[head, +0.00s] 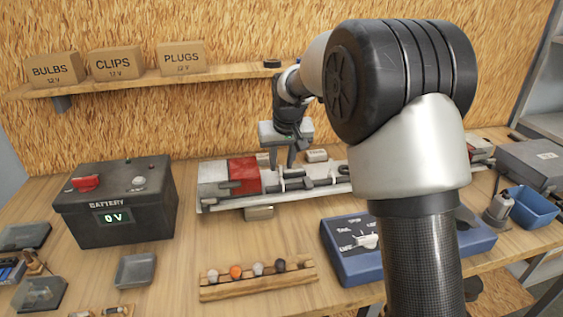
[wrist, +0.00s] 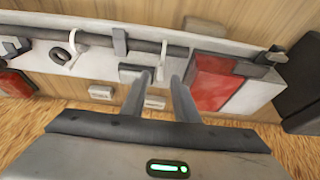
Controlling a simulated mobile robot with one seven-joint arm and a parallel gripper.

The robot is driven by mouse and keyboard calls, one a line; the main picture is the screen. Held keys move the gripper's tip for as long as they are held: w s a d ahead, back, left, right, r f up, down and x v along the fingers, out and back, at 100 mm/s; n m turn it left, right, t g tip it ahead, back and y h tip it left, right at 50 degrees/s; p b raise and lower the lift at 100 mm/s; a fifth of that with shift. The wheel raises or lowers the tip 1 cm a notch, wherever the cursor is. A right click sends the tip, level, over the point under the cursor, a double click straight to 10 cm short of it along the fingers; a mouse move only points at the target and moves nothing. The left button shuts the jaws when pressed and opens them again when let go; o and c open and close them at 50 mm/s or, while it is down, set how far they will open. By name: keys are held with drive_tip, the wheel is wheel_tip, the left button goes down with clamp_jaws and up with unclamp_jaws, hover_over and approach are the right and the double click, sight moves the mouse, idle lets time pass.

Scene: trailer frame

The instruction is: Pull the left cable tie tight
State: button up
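My gripper (head: 282,160) reaches down over the pale trailer frame (head: 210,176), just right of its red panel (head: 244,172). In the wrist view, my gripper (wrist: 161,72) is open, its two dark fingers apart. The left cable tie (wrist: 162,55) is white and looped around a dark cable (wrist: 200,53); its tail hangs between the fingertips, with no grip visible. The wrist view is turned, so the red panel (wrist: 217,80) is on its right. A second white tie (wrist: 75,50) sits on the cable to the left there, apart from my gripper.
A battery (head: 115,200) reading 0 V stands at the left. A rack of small bulbs (head: 258,280) and a blue switch box (head: 345,255) lie in front of the frame. Labelled boxes (head: 118,63) stand on the shelf behind. My arm hides part of the bench at right.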

clamp_jaws()
drive_tip(key=shift+r, duration=0.1)
idle(1.3)
